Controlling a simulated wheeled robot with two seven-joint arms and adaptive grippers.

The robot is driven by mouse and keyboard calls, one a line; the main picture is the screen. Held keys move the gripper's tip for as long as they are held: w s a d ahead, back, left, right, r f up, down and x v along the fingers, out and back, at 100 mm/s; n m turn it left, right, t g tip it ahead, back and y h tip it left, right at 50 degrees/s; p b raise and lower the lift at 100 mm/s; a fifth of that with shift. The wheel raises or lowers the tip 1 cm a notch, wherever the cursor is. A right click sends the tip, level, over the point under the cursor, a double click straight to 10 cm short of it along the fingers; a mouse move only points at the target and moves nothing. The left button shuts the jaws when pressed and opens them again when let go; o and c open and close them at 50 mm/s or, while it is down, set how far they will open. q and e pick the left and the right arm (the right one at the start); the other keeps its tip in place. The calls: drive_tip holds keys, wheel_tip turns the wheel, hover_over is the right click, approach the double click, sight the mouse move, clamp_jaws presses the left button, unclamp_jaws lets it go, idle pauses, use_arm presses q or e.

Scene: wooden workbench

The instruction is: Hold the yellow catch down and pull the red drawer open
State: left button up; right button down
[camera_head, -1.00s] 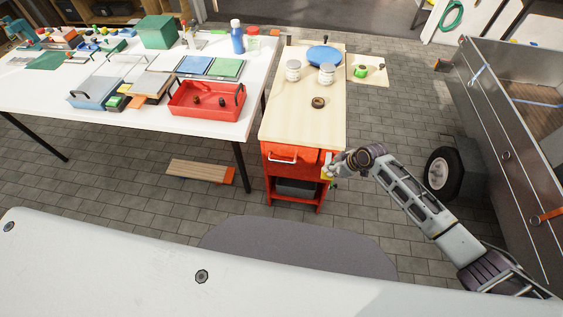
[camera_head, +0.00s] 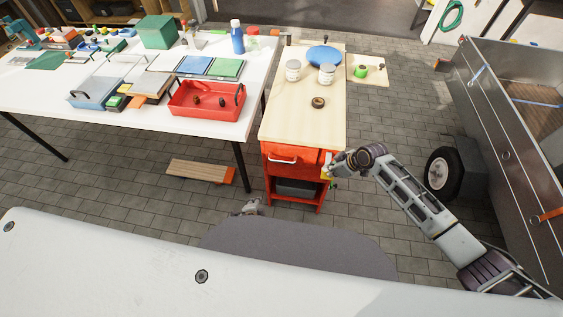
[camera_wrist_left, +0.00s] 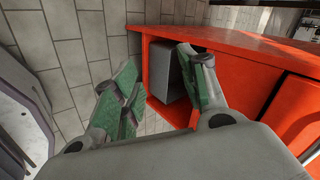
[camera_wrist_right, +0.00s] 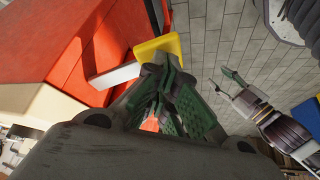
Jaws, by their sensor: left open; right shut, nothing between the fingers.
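The red drawer (camera_head: 304,167) is in the upper front of the red cabinet and appears shut, with a white bar handle (camera_head: 283,161). The yellow catch (camera_head: 326,172) is at the cabinet's right front corner; it also shows in the right wrist view (camera_wrist_right: 160,45). My right gripper (camera_wrist_right: 166,72) is shut and empty, its fingertips at the catch; whether they press it I cannot tell. My left gripper (camera_head: 252,205) is low, in front and left of the cabinet, below the handle. In the left wrist view it is open and empty (camera_wrist_left: 157,62), facing the cabinet's lower part.
A grey box (camera_head: 296,187) sits in the cabinet's open lower bay. The wooden top (camera_head: 290,115) bears jars, a blue disc and a dark ring. A white table (camera_head: 130,120) stands at left. A plank (camera_head: 200,171) lies on the floor. A metal trailer (camera_head: 500,130) stands at right.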

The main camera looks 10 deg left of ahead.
use_arm(q)
drive_tip(key=w+d+r+m+t, duration=0.1)
drive_tip(key=w+d+r, duration=0.15)
drive_tip(key=r, duration=0.25)
drive_tip(key=w+d+r+m+t, duration=0.2)
drive_tip(key=w+r, duration=0.1)
drive_tip(key=r, duration=0.3)
drive_tip(key=m+t, duration=0.1)
approach(282, 161)
drive_tip(key=f, duration=0.1)
drive_tip(key=shift+w+a+f+h, duration=0.15)
drive_tip(key=shift+w+f+h, duration=0.05)
drive_tip(key=shift+w+h, duration=0.15)
drive_tip(key=shift+a+x, duration=0.2)
drive_tip(key=shift+x, duration=4.25)
drive_tip(key=shift+r, duration=0.1)
